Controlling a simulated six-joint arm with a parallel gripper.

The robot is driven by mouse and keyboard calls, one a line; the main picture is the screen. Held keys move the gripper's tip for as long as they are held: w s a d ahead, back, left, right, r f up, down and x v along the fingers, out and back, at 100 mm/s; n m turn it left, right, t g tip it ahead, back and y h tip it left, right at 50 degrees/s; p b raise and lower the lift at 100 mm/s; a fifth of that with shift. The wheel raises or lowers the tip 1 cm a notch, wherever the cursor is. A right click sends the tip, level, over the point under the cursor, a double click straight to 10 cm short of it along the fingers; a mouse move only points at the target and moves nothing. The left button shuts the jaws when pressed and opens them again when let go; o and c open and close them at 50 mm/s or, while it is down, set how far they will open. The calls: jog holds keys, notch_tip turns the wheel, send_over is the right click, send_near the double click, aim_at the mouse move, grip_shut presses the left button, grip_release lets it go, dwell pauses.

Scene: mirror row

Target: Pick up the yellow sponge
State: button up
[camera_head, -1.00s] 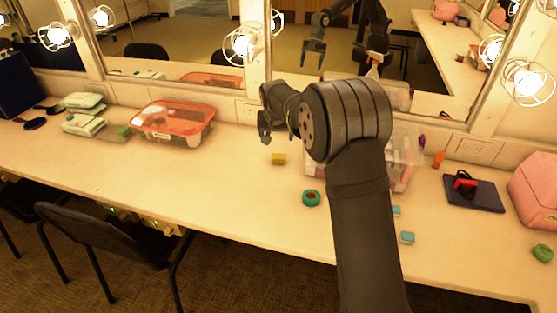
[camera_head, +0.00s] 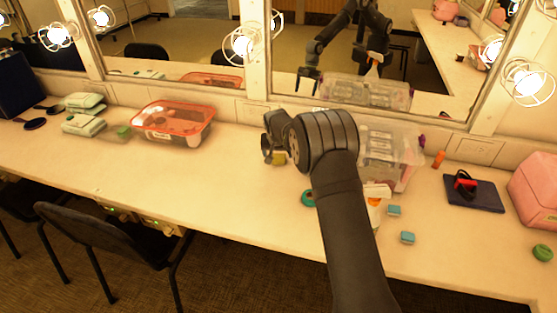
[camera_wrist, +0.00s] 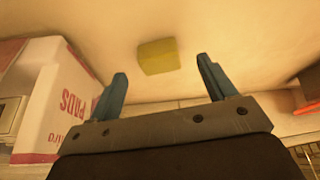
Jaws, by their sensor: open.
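The yellow sponge (camera_head: 279,159) is a small block lying on the white counter, partly hidden by my gripper in the head view. My gripper (camera_head: 268,157) is over the counter at the sponge's left side in that picture. In the wrist view the sponge (camera_wrist: 158,56) lies on the counter ahead of the fingers, between their lines. My gripper (camera_wrist: 163,82) is open, its two blue-grey fingers wide apart with nothing between them. No contact with the sponge shows.
A white box with red lettering (camera_wrist: 60,95) stands left in the wrist view. A clear bin (camera_head: 402,155), a teal tape roll (camera_head: 308,198) and small blue blocks (camera_head: 407,237) are to the right. Mirrors line the back.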

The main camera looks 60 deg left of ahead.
aim_at(278, 158)
jog(key=shift+x, duration=2.2)
jog(key=shift+w+d, duration=0.1)
jog(key=c, duration=1)
jog(key=shift+c, duration=0.2)
